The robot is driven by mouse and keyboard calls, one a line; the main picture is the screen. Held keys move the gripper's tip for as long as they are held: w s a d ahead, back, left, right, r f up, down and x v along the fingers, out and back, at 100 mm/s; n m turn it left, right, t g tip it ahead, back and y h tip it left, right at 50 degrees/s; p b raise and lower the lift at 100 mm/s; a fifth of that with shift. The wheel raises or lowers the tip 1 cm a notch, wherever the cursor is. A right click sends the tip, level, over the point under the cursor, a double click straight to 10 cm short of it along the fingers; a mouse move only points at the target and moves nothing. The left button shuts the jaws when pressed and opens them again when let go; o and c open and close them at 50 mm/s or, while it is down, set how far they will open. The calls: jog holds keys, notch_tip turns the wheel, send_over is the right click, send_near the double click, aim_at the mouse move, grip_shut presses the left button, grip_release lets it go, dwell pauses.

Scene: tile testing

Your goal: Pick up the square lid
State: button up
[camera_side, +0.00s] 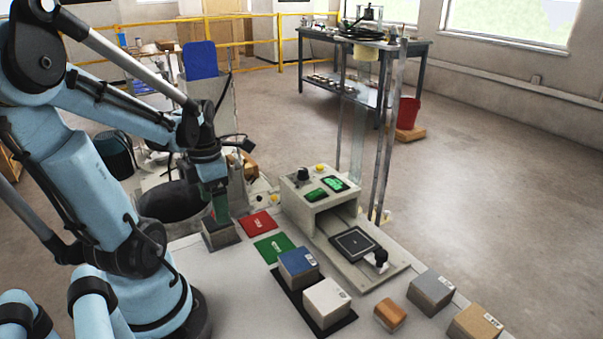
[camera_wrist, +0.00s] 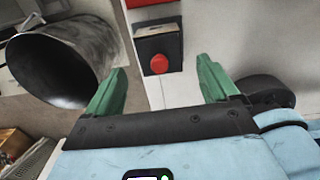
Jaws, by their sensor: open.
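In the wrist view a small dark square piece with a round red knob (camera_wrist: 159,64) shows ahead of and between my fingers; it appears to be the square lid, though I cannot tell for certain. A brown strip shows at its far edge. My gripper (camera_wrist: 162,82) has green fingers spread wide, with nothing between the tips. In the side view my gripper (camera_side: 219,214) points down at a grey box (camera_side: 221,237) at the table's left edge, and the fingers hide part of its top. I cannot tell whether they touch it. The red knob is hidden in the side view.
A wide metal cylinder (camera_wrist: 62,62) stands left of my gripper. Red (camera_side: 258,223) and green (camera_side: 274,246) plates lie right of the grey box. Farther right are a blue-topped block (camera_side: 298,264), a white block (camera_side: 326,300) and a tester (camera_side: 310,200) with a black pad (camera_side: 354,243).

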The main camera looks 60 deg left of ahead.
aim_at(210, 220)
jog(key=shift+f, duration=1.35)
jog(key=c, duration=1.1)
